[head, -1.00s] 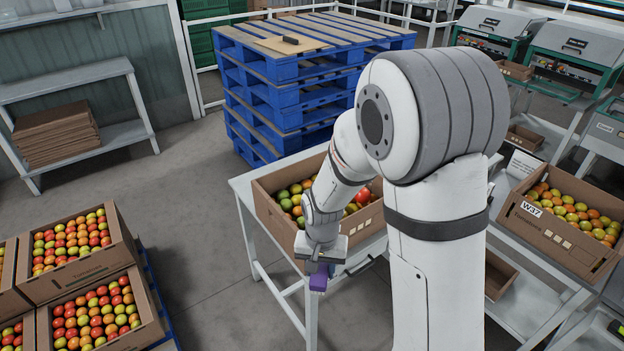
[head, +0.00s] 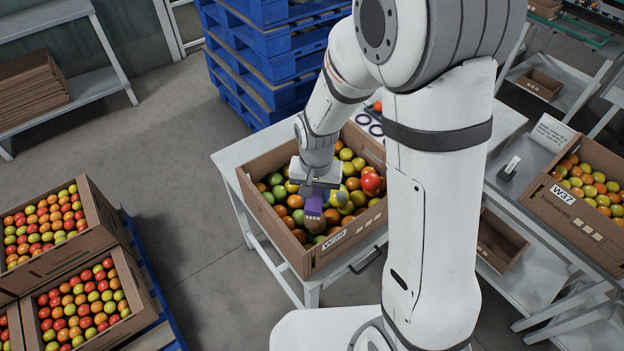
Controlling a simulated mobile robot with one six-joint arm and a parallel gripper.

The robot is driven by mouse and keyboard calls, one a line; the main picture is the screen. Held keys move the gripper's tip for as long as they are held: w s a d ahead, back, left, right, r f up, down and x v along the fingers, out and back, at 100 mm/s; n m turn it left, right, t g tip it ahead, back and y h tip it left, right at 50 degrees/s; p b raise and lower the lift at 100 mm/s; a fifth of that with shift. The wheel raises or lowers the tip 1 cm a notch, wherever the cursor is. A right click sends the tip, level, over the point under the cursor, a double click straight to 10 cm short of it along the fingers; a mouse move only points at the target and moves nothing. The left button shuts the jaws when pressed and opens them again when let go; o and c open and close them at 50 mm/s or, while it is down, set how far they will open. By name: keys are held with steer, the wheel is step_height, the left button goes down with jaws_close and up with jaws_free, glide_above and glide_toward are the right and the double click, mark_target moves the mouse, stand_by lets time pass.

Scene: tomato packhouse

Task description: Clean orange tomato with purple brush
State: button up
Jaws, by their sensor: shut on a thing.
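My gripper (head: 316,186) is shut on the purple brush (head: 314,205), which hangs below the jaws. In the head view the brush is over the front left part of an open cardboard box (head: 344,246) on a white table. The box holds green, yellow, orange and red tomatoes. An orange tomato (head: 295,202) lies just left of the brush, and several other orange ones lie around it. The brush covers part of the tomatoes under it, and I cannot tell whether its bristles touch one. A brownish tomato (head: 314,226) shows just below the brush.
The white table (head: 232,163) has a free strip behind the box. A box marked W37 (head: 563,195) stands on the grey table at right. Tomato boxes (head: 120,262) stand on a blue pallet at left. Blue pallets (head: 262,60) are stacked behind.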

steer(key=shift+s+f+b, duration=0.15)
steer(key=shift+f+b, duration=0.2)
steer(key=shift+f, duration=0.15)
step_height(320, 180, down, 3)
steer(key=shift+r+b, duration=0.2)
steer(key=shift+b, duration=0.7)
steer(key=shift+f+b, duration=0.45)
steer(key=shift+f, duration=0.25)
steer(key=shift+f+b, duration=0.35)
steer(key=shift+f, duration=0.05)
steer(key=shift+w+d, duration=0.2)
steer(key=shift+w, duration=0.8)
steer(key=shift+s+a+b, duration=0.2)
steer(key=shift+s+a, duration=0.05)
steer(key=shift+s, duration=0.85)
steer(key=shift+s+a+b, duration=0.15)
steer(key=shift+s+a, duration=0.05)
steer(key=shift+s, duration=0.85)
